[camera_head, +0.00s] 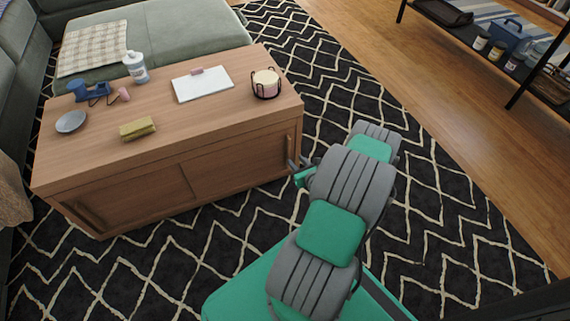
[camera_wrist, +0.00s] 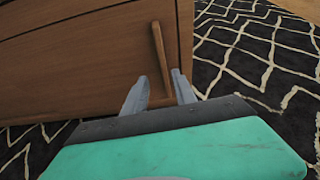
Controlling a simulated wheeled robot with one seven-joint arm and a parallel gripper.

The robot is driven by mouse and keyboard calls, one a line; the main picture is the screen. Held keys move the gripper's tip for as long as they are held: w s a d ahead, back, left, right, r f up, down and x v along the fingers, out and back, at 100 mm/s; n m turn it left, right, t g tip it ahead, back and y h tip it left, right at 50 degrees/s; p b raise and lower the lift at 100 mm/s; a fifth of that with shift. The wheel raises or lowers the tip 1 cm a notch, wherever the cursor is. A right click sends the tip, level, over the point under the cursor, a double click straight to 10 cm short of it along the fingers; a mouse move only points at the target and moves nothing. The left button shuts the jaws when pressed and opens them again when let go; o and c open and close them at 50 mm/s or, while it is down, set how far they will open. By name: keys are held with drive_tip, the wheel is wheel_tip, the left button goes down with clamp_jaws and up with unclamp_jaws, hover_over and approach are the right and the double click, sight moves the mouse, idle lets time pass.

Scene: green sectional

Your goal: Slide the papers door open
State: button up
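A low wooden cabinet (camera_head: 165,150) has two front doors; no label shows which is the papers door. The left door (camera_head: 130,205) has an upright handle (camera_head: 90,218) near its left end. The right door (camera_head: 235,165) has a wooden bar handle (camera_wrist: 160,55) near its right edge. My gripper (camera_head: 297,167) is at the front of the cabinet's right end. In the wrist view, its two fingers (camera_wrist: 159,84) are spread, with the lower part of the right handle between them. Gaps show beside the handle; whether either finger touches it, I cannot tell.
On the cabinet top are a candle in a holder (camera_head: 266,84), a clipboard (camera_head: 203,85), a white bottle (camera_head: 136,67), a sponge (camera_head: 138,128), a grey dish (camera_head: 71,122) and a blue object (camera_head: 93,91). A green sofa (camera_head: 170,35) stands behind. Patterned rug (camera_head: 440,190) lies clear at right.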

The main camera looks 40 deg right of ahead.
sight(289, 153)
drive_tip(key=shift+m, duration=0.3)
drive_tip(key=b+x, duration=0.1)
drive_tip(key=x, duration=0.1)
drive_tip(key=b+x, duration=0.1)
drive_tip(key=x, duration=0.2)
drive_tip(key=b+x, duration=0.1)
drive_tip(key=x, duration=0.1)
drive_tip(key=shift+d+f, duration=0.35)
drive_tip(key=shift+f, duration=0.1)
drive_tip(key=shift+w+d, duration=0.1)
drive_tip(key=shift+w, duration=0.05)
drive_tip(key=shift+c, duration=0.4)
clamp_jaws()
